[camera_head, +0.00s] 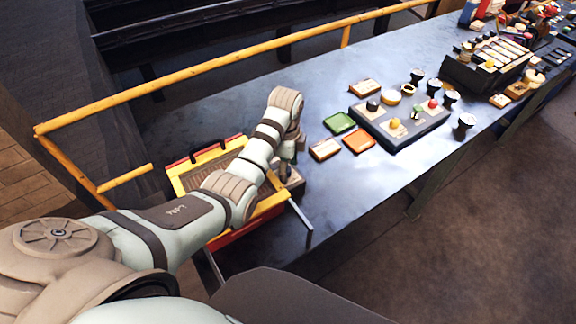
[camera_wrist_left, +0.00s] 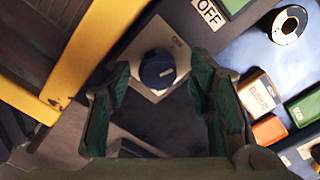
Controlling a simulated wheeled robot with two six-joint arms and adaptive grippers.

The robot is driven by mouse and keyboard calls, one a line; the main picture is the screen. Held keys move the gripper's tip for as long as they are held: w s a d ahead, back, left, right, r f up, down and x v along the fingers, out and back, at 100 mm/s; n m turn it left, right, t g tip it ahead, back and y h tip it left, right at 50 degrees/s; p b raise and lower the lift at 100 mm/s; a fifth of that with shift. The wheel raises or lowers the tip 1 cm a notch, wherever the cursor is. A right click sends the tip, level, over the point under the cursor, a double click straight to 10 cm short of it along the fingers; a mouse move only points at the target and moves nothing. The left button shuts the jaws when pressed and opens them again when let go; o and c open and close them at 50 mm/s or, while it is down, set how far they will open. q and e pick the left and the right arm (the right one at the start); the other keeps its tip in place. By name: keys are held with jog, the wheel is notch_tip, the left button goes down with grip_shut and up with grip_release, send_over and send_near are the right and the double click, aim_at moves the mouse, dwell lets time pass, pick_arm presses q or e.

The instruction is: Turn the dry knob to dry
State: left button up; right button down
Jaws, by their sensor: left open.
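A dark round knob (camera_wrist_left: 157,70) sits on a light grey square plate in the left wrist view. A small label at the plate's corner is too small to read surely. My left gripper (camera_wrist_left: 160,80) is open, with its green fingers apart on either side of the knob; I cannot tell whether they touch it. In the head view my left gripper (camera_head: 288,152) points down over a small grey box (camera_head: 294,182) beside the yellow-edged case. My arm hides the knob there. My right gripper is not in view.
A yellow and red case (camera_head: 195,165) stands left of the box. Green (camera_head: 339,123) and orange (camera_head: 358,141) trays and a grey panel (camera_head: 418,128) with coloured knobs lie to the right. An OFF sign (camera_wrist_left: 208,12) shows near the fingers. A yellow rail (camera_head: 200,76) runs behind the table.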

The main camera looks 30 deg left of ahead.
pick_arm(q)
jog(key=shift+s, duration=0.1)
grip_shut()
jog(key=shift+m, duration=0.3)
jog(key=m, duration=0.7)
jog(key=shift+s, duration=0.1)
jog(key=m, duration=0.6)
jog(key=shift+s+m, duration=0.1)
jog(key=shift+m, duration=0.2)
dwell(0.3)
